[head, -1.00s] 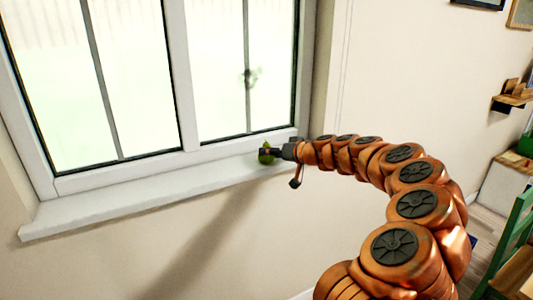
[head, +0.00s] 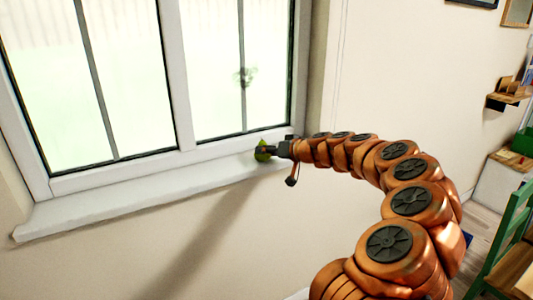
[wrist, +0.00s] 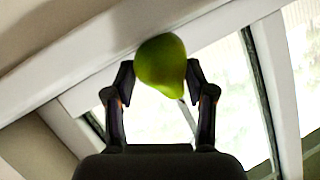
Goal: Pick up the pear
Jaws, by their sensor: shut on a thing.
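A green pear (head: 262,152) is at the right part of the white window sill (head: 130,196) in the head view. In the wrist view the pear (wrist: 161,62) sits between the two dark fingers of my gripper (wrist: 159,82), with a finger against each side. My gripper (head: 270,151) is shut on the pear. In the head view the fingers partly cover the pear, and I cannot tell whether it touches the sill.
The window (head: 90,80) with its white frame stands right behind the sill. A bare wall (head: 400,80) lies to the right, with a small wooden shelf (head: 508,99). A green chair (head: 505,250) stands at the lower right. The sill's left part is clear.

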